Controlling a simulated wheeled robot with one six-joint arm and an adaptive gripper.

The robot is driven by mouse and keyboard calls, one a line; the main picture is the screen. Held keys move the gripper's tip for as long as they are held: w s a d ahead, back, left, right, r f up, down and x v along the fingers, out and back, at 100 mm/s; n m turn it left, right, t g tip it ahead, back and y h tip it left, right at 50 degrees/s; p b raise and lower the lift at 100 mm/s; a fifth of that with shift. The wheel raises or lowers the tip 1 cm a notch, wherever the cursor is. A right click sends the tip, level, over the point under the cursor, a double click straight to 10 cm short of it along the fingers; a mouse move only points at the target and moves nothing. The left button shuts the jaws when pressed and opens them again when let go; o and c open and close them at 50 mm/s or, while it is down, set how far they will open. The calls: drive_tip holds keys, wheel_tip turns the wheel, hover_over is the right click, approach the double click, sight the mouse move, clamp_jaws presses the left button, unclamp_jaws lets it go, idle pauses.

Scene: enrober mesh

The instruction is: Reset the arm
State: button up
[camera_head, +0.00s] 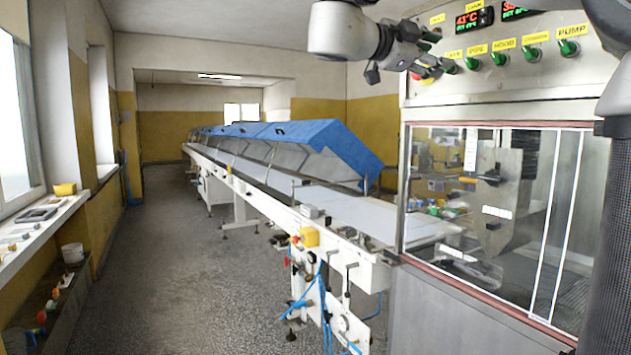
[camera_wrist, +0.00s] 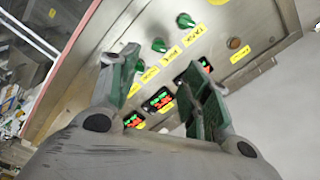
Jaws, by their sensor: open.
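My gripper (camera_head: 412,52) is at the top of the head view, in front of the left end of the machine's control panel (camera_head: 520,78). In the wrist view my gripper (camera_wrist: 160,66) has its two green-padded fingers spread apart with nothing between them. Behind the fingers the panel shows tilted, with green knobs (camera_wrist: 185,20), yellow labels and lit red and green displays (camera_wrist: 158,100). The fingers hide parts of the panel. I cannot tell whether either finger touches it.
Below the panel is a glass-fronted enclosure (camera_head: 485,210) with a red frame. A long white conveyor (camera_head: 345,208) with blue raised covers (camera_head: 325,140) runs back to the left. A windowsill (camera_head: 45,222) lines the left wall. The grey floor (camera_head: 190,280) between is clear.

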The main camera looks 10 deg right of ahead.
drive_tip(key=w+a+r+n+t+y, duration=0.2)
drive_tip(key=w+a+n+t+y, duration=1.1)
drive_tip(key=w+a+n+t, duration=0.15)
drive_tip(key=s+a+f+n+g+y, duration=0.3)
drive_tip(key=f+n+y, duration=0.2)
drive_tip(key=f, duration=0.3)
drive_tip(key=s+a+f+n+g+y, duration=0.2)
drive_tip(key=a+f+n+g+y, duration=0.1)
drive_tip(key=f+n+y, duration=0.4)
drive_tip(key=s+d+f+n+g+h, duration=0.1)
drive_tip(key=s+d+f+g+h, duration=0.15)
drive_tip(key=s+f, duration=0.45)
drive_tip(key=s+d+f+g+h, duration=0.1)
drive_tip(key=s+d+f+g, duration=0.35)
drive_tip(key=f, duration=0.55)
drive_tip(key=s+d+f+g+h, duration=0.1)
drive_tip(key=s+d+f+h, duration=0.1)
drive_tip(key=s+d+f, duration=0.3)
drive_tip(key=s+d+f+m+g+h, duration=0.1)
drive_tip(key=s+d+f, duration=0.3)
drive_tip(key=s+d, duration=0.6)
drive_tip(key=s+g+h, duration=0.1)
drive_tip(key=s, duration=0.3)
drive_tip(key=shift+d+f, duration=0.3)
drive_tip(key=shift+f, duration=0.1)
